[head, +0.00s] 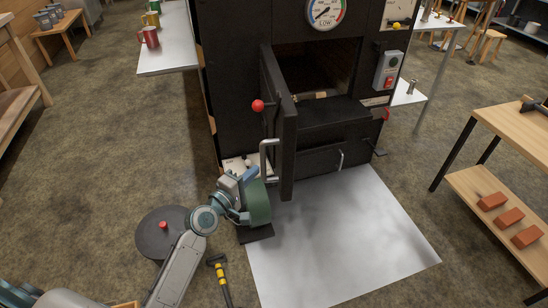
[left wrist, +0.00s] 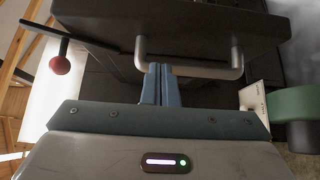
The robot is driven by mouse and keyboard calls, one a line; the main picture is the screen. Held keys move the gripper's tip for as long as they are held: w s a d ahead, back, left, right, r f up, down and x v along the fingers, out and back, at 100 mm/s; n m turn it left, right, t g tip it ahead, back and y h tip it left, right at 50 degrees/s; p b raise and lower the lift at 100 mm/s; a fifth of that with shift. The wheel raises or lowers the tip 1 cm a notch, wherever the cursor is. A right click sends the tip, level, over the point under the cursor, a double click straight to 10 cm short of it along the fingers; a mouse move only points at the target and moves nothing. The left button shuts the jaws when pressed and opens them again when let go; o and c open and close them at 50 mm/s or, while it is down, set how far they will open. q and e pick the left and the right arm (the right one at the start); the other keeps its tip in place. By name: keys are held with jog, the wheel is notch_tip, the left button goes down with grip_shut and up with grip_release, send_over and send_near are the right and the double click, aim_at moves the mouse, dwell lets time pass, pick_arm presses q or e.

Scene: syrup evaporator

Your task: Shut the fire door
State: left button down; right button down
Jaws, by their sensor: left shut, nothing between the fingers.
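The fire door (head: 288,150) is a dark panel hinged at the left of the firebox opening (head: 315,70). It stands wide open, swung out toward me. Its grey bar handle (head: 264,160) shows on the panel's left face, below a lever with a red ball knob (head: 258,105). My left gripper (head: 251,174) is shut and empty, close to the handle's lower part. In the left wrist view the handle (left wrist: 205,71) lies right at the blue fingers (left wrist: 160,82); whether they touch cannot be told. My right gripper is not in view.
A green rounded object (head: 259,206) on a dark base stands just beside my left wrist. A dark round lid with a red knob (head: 155,240) and a yellow-banded tool (head: 219,275) are on the floor. The pale floor sheet (head: 340,240) is clear.

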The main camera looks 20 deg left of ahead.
aim_at(279, 148)
pick_arm(q)
jog(key=x, duration=0.9)
jog(key=shift+w, duration=0.1)
